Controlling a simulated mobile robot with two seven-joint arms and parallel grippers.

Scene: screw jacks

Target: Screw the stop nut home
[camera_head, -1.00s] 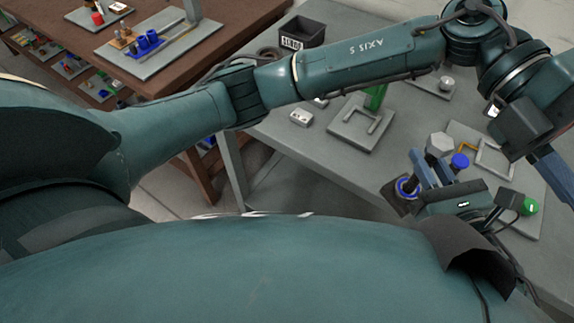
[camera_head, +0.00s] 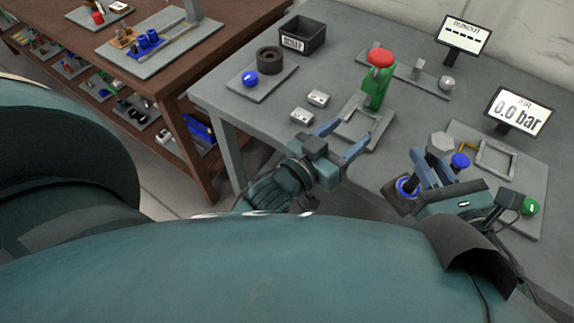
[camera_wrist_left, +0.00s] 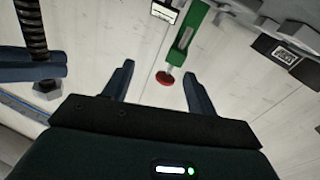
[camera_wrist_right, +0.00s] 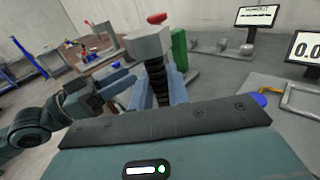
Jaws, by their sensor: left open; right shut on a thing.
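A grey hex piece (camera_head: 440,145), which appears to be the stop nut, sits at the top of a dark threaded spindle (camera_wrist_right: 159,82). My right gripper (camera_head: 432,168) is shut on the spindle just below it. The hex piece fills the middle of the right wrist view (camera_wrist_right: 148,43) and shows inverted in the left wrist view (camera_wrist_left: 47,90). Whether it is fully seated is unclear. My left gripper (camera_head: 343,140) is open and empty, left of the spindle, over the table by a grey frame. Its two fingers stand wide apart in the left wrist view (camera_wrist_left: 158,85).
A green post with a red top (camera_head: 378,80) stands just beyond my left gripper. Two small metal blocks (camera_head: 318,98), a black bin (camera_head: 302,38) and a plate with a dark ring (camera_head: 270,61) lie left.

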